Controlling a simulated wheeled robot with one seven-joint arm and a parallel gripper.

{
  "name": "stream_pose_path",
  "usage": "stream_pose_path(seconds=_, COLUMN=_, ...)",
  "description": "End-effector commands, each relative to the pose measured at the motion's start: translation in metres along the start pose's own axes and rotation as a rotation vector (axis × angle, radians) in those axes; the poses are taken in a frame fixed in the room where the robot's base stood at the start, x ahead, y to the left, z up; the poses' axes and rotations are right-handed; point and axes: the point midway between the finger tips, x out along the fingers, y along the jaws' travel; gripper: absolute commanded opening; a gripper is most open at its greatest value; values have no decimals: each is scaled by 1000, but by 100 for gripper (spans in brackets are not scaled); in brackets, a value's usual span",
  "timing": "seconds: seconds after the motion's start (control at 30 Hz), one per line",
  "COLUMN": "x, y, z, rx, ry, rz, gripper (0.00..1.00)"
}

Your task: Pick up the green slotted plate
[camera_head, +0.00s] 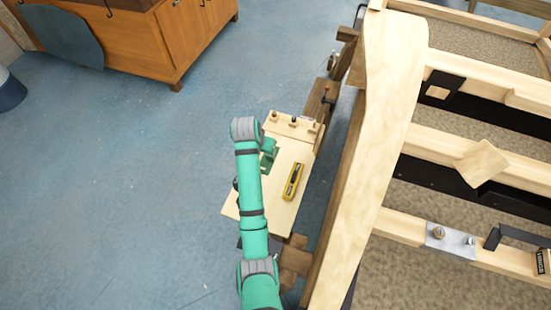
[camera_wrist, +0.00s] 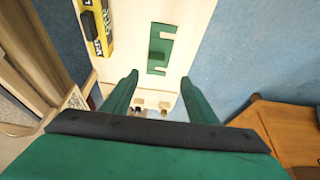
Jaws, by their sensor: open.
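The green slotted plate (camera_wrist: 161,48) lies on a pale wooden board (camera_wrist: 135,30) in the wrist view, with open slots along its right side. My gripper (camera_wrist: 159,77) is open, its two green fingers apart, with nothing between them. In that picture the plate appears just beyond the fingertips, roughly centred between them. I cannot tell the height gap. In the head view my green arm covers part of the board, and I cannot tell the plate from my gripper among the green shapes beside the arm.
A yellow level (camera_head: 293,181) lies on the board beside the plate; it also shows in the wrist view (camera_wrist: 97,25). A rail with small parts (camera_head: 294,122) runs along the board's far edge. A large wooden frame (camera_head: 375,150) stands right. Blue floor left is clear up to a cabinet (camera_head: 160,45).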

Motion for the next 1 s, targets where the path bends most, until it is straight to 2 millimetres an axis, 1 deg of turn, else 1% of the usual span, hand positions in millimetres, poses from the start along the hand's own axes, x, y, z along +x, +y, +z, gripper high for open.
stream_pose_path(seconds=0.1, x=13, y=2, z=4, rx=7, ry=-16, rz=13, gripper=53)
stream_pose_path(seconds=0.3, x=42, y=2, z=4, rx=7, ry=-13, rz=11, gripper=53)
stream_pose_path(seconds=0.4, x=51, y=2, z=3, rx=6, ry=-12, rz=10, gripper=53)
stream_pose_path(seconds=0.57, x=60, y=2, z=3, rx=6, ry=-12, rz=10, gripper=53)
stream_pose_path(seconds=0.8, x=92, y=7, z=2, rx=6, ry=-13, rz=10, gripper=53)
stream_pose_path(seconds=0.9, x=102, y=7, z=2, rx=6, ry=-12, rz=9, gripper=53)
stream_pose_path(seconds=1.0, x=107, y=7, z=2, rx=6, ry=-11, rz=9, gripper=53)
